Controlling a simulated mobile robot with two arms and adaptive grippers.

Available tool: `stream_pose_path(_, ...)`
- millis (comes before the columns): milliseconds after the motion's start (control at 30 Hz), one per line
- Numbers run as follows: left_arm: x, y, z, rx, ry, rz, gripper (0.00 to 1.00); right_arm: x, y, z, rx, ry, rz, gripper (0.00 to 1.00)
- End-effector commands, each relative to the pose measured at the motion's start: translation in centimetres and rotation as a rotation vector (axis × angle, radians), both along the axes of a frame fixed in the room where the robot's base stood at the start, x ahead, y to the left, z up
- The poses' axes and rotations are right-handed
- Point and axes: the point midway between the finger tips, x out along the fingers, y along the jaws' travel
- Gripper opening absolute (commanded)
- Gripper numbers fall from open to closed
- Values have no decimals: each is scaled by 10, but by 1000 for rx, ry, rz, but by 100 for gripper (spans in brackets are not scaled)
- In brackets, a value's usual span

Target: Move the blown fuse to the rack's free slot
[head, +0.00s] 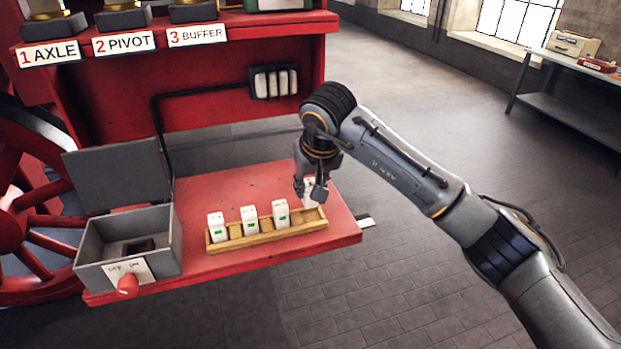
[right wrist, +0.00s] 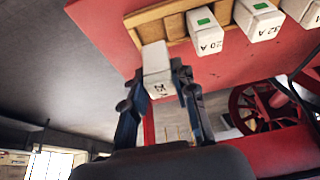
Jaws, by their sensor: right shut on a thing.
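My right gripper (head: 310,190) is shut on a white fuse, the blown fuse (head: 309,188), over the right end of the wooden rack (head: 262,241). In the right wrist view the fuse (right wrist: 157,68) sits between the two fingers, its far end overlapping the rack (right wrist: 163,12) at the end slot. I cannot tell whether it is inside the slot or just above it. Three white fuses with green marks (head: 216,227) (head: 250,218) (head: 281,213) stand upright in the rack's other slots. My left gripper is not in view.
The rack lies on a red shelf (head: 210,188). To its left is an open grey box (head: 100,243) with a raised lid (head: 118,172) and a red-knobbed OFF/ON lever (head: 127,285). A black holder (head: 260,84) with white pieces is on the red panel behind. Labelled trays line the shelf above.

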Motion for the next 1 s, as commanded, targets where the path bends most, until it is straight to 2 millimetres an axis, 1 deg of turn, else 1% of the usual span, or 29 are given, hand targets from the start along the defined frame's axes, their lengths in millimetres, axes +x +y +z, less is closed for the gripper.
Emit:
stream_pose_path(33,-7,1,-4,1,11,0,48,0,0,-6,2,2,0,0)
stream_pose_path(100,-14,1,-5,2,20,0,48,0,0,-11,1,2,1,0)
stream_pose_path(200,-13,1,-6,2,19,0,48,0,0,-14,0,0,0,0)
stream_pose_path(267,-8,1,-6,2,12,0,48,0,0,-15,0,-1,1,0)
stream_pose_path(433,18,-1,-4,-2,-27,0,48,0,0,-14,0,-1,1,0)
stream_pose_path(533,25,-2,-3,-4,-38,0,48,0,0,-14,0,-1,1,0)
stream_pose_path(633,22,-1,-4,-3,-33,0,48,0,0,-15,0,-1,1,0)
stream_pose_path(900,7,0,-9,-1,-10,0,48,0,0,-19,0,-1,1,0)
stream_pose_path(1000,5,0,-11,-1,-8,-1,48,0,-1,-21,0,-1,1,0)
